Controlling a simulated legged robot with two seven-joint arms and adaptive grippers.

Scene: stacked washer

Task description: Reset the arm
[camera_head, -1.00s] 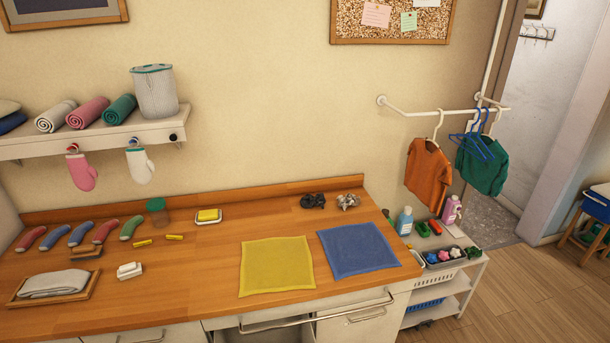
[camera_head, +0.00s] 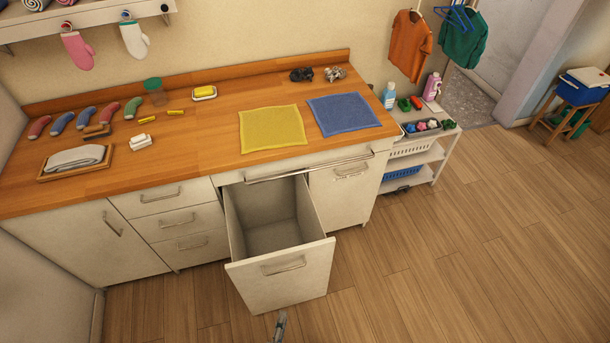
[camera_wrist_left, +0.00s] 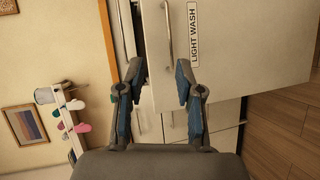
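My left gripper (camera_head: 281,325) shows only as a small grey tip at the bottom edge of the head view, just in front of the pulled-out white drawer (camera_head: 310,280). In the left wrist view my left gripper (camera_wrist_left: 158,78) is open, its two blue-padded fingers apart with nothing held between them. Beyond the fingers is a white front panel (camera_wrist_left: 235,55) with a metal handle (camera_wrist_left: 168,35) and a "LIGHT WASH" label (camera_wrist_left: 193,33). The fingers appear clear of the handle. My right gripper is in neither view.
The wooden counter (camera_head: 190,120) holds a yellow cloth (camera_head: 272,129), a blue cloth (camera_head: 344,114), several rolled socks and a tray (camera_head: 50,174). A white shelf cart (camera_head: 430,155) stands at the right. The wooden floor (camera_head: 450,270) is clear.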

